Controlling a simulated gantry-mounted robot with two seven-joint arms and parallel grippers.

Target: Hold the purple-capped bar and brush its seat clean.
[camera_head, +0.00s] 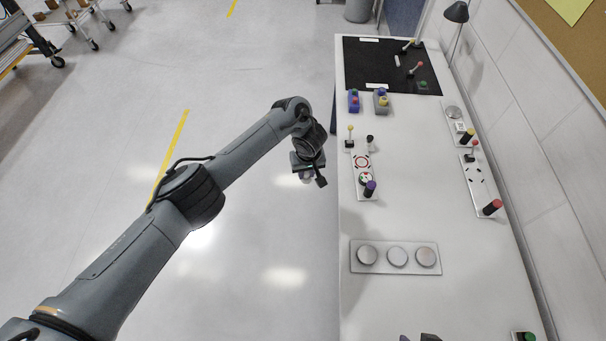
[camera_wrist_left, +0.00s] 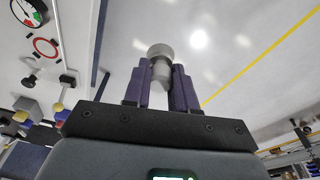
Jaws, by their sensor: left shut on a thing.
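The purple-capped bar (camera_head: 370,187) is a short dark post with a purple top. It stands at the near end of a white plate (camera_head: 357,190) on the bench, beside a round dial (camera_head: 364,178). Its seat is not clearly visible. My left gripper (camera_head: 306,177) is off the bench's left edge, left of this plate and apart from it. In the left wrist view its purple fingers (camera_wrist_left: 161,78) are shut on a grey round-headed piece (camera_wrist_left: 160,52). I cannot tell clearly what this piece is. My right gripper cannot be made out.
A three-disc tray (camera_head: 396,270) lies nearer. Another plate with a red-capped bar (camera_head: 492,207) is at the right. Small dark parts show at the bottom edge.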

